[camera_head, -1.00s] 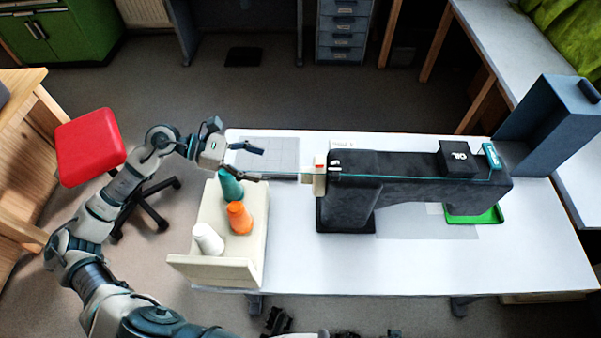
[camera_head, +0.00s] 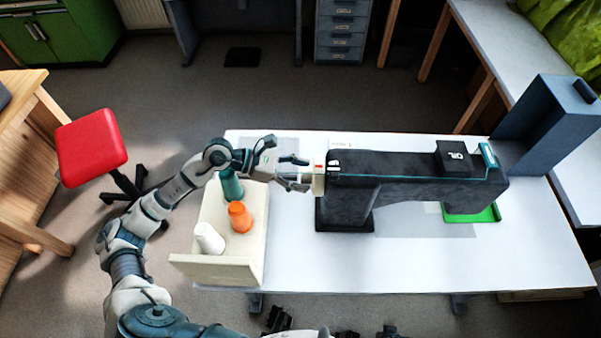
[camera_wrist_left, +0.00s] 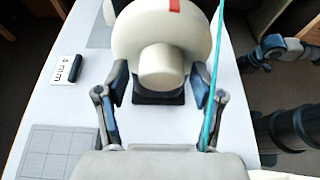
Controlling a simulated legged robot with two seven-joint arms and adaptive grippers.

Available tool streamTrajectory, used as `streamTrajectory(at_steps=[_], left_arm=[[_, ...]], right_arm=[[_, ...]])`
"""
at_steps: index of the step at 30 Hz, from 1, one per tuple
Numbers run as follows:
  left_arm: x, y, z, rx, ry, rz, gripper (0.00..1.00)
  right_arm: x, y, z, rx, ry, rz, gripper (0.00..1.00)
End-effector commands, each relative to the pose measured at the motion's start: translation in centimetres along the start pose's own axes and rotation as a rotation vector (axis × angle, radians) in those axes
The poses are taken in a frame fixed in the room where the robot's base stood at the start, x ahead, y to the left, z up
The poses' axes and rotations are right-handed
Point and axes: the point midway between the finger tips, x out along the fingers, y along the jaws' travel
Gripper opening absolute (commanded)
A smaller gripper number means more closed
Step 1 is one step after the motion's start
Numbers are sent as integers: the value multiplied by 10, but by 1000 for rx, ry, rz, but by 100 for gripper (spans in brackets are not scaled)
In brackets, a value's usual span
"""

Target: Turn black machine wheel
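The black sewing machine (camera_head: 420,185) stands on the white table. Its wheel (camera_head: 319,180) is at the left end; it is cream white with a red mark, not black. In the left wrist view the wheel (camera_wrist_left: 120,35) shows face on, with a round hub (camera_wrist_left: 161,68) at its centre. My left gripper (camera_head: 308,181) is at the wheel. In the wrist view its fingers (camera_wrist_left: 160,85) are open, one on each side of the hub, with gaps visible. Parts of my right arm (camera_wrist_left: 282,50) seem to show in the wrist view, but its fingers are unclear.
A cream holder (camera_head: 218,270) with teal (camera_head: 231,187), orange (camera_head: 239,217) and white (camera_head: 208,238) spools stands below my left arm. A green tray (camera_head: 486,214) lies under the machine's right end. A blue-grey case (camera_head: 550,125) stands at the right. The table's front is clear.

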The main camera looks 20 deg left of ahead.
Motion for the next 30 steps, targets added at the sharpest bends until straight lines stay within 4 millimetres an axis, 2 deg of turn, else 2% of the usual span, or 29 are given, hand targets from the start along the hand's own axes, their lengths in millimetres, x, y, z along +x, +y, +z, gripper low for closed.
streamTrajectory(at_steps=[1,6,11,15,22,23,24,26,30], left_arm=[[0,0,0,0,0,0,50],[0,0,0,0,0,1,10],[0,1,1,-22,0,-6,10],[-1,2,2,-113,-1,-44,10],[0,2,0,-125,-1,-49,10],[0,2,0,-124,-1,-48,47],[0,2,0,-124,-1,-48,57],[0,2,0,-124,-1,-49,70],[0,1,0,-124,-1,-50,70]], right_arm=[[0,0,0,0,0,0,0],[0,0,0,0,-1,0,0],[-2,0,-1,0,2,0,0],[15,-1,7,-4,-16,-3,0],[17,-1,7,-3,-11,-2,0],[17,-1,6,-3,-11,-2,0],[17,-1,6,-3,-11,-2,0],[17,-1,6,-3,-10,-2,0],[17,-1,6,-2,-10,-1,0]])
